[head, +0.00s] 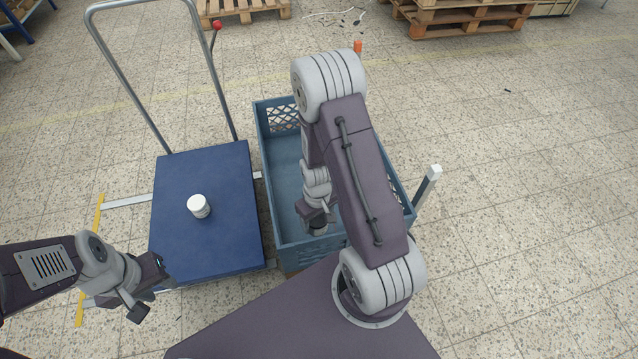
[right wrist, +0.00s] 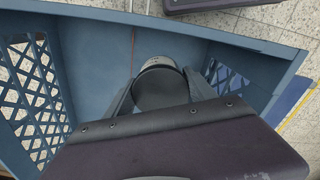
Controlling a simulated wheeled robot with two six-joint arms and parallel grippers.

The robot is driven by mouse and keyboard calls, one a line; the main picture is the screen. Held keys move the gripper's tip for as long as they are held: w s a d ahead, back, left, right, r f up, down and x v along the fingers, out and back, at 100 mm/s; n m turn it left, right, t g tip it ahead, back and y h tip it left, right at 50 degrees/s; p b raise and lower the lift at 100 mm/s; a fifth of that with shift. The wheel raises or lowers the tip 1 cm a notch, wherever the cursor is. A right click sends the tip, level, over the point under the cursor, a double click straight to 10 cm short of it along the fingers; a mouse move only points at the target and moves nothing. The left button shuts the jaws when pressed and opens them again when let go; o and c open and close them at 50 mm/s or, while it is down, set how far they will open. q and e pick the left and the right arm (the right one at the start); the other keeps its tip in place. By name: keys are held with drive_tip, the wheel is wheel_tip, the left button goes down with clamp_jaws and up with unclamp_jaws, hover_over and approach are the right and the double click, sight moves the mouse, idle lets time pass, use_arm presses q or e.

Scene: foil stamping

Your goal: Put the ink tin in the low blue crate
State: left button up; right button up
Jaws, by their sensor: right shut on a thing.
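The low blue crate (head: 300,252) stands on the floor right of the trolley, partly hidden by my right arm. My right gripper (head: 317,218) reaches down inside it, near its front end. It is shut on a dark grey round tin (head: 317,229), which looks like the ink tin. In the right wrist view the tin (right wrist: 160,85) sits between the two fingers, with the crate's wall (right wrist: 95,45) around it. I cannot tell whether the tin touches the crate floor. My left gripper (head: 148,288) is open and empty beside the trolley's near left corner.
A blue platform trolley (head: 215,240) with a tall grey handle stands left of the crate, carrying a white tin (head: 199,206). A white-topped post (head: 428,185) rises at the crate's right. Wooden pallets (head: 460,18) lie far back.

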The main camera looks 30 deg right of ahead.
drive_tip(key=w+d+f+b, duration=0.1)
drive_tip(key=w+d+f, duration=0.1)
drive_tip(key=d, duration=0.1)
drive_tip(key=w+d+f+b, duration=0.2)
drive_tip(key=d, duration=0.1)
drive_tip(key=w+d+f+b, duration=0.2)
drive_tip(key=d+f, duration=0.1)
drive_tip(key=shift+w, duration=0.1)
drive_tip(key=shift+w+d+f, duration=0.1)
drive_tip(key=shift+w+d, duration=0.1)
drive_tip(key=shift+d, duration=0.15)
wheel_tip(320, 180, down, 4)
drive_tip(key=b, duration=0.3)
drive_tip(key=shift+f, duration=0.15)
drive_tip(key=shift+r, duration=0.2)
clamp_jaws()
drive_tip(key=o, duration=1.7)
unclamp_jaws()
drive_tip(key=shift+f, duration=0.15)
